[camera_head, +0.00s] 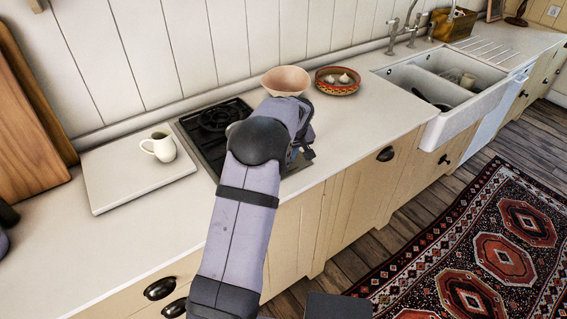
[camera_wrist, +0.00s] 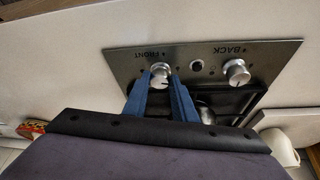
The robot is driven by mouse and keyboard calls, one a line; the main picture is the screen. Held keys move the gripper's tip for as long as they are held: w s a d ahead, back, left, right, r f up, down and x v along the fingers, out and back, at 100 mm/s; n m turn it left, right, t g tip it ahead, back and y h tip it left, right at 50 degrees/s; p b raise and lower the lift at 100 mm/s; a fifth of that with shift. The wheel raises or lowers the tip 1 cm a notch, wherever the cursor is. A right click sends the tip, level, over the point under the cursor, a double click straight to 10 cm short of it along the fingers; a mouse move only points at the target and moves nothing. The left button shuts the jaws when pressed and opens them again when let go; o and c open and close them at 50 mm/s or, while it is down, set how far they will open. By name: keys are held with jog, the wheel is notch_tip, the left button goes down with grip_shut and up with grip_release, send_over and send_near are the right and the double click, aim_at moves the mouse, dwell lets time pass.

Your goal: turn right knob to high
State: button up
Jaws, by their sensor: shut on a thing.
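The steel hob (camera_head: 188,140) is set in the worktop, partly hidden behind my arm. In the wrist view its control panel (camera_wrist: 120,60) has two silver knobs with upside-down lettering. The knob marked FRONT (camera_wrist: 160,70) is at left in that picture, on the right when the lettering is read upright. The knob marked BACK (camera_wrist: 236,72) is apart from my gripper. My gripper (camera_wrist: 159,78) is shut on the FRONT knob, with a blue finger on each side. The knob's pointer setting is too small to tell. In the head view my arm hides both knobs.
A small dark button (camera_wrist: 197,66) sits between the knobs. A pink bowl (camera_head: 286,80) and a patterned dish (camera_head: 337,81) stand behind my gripper. A white jug (camera_head: 160,147) stands on a white board (camera_head: 120,190) left of the hob. The worktop toward the sink (camera_head: 455,110) is clear.

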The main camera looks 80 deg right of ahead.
jog(key=shift+s+d+n+t+y+b, duration=0.1)
jog(key=shift+n+t+y+b, duration=0.2)
jog(key=shift+n, duration=0.5)
jog(key=shift+s+n+t+y+b, duration=0.15)
jog(key=shift+n+b, duration=0.25)
jog(key=shift+n, duration=0.4)
jog(key=o, duration=1)
jog(key=shift+w, duration=0.1)
jog(key=shift+o, duration=0.2)
jog(key=b+v, duration=0.2)
jog(key=v, duration=0.5)
jog(key=shift+r, duration=0.15)
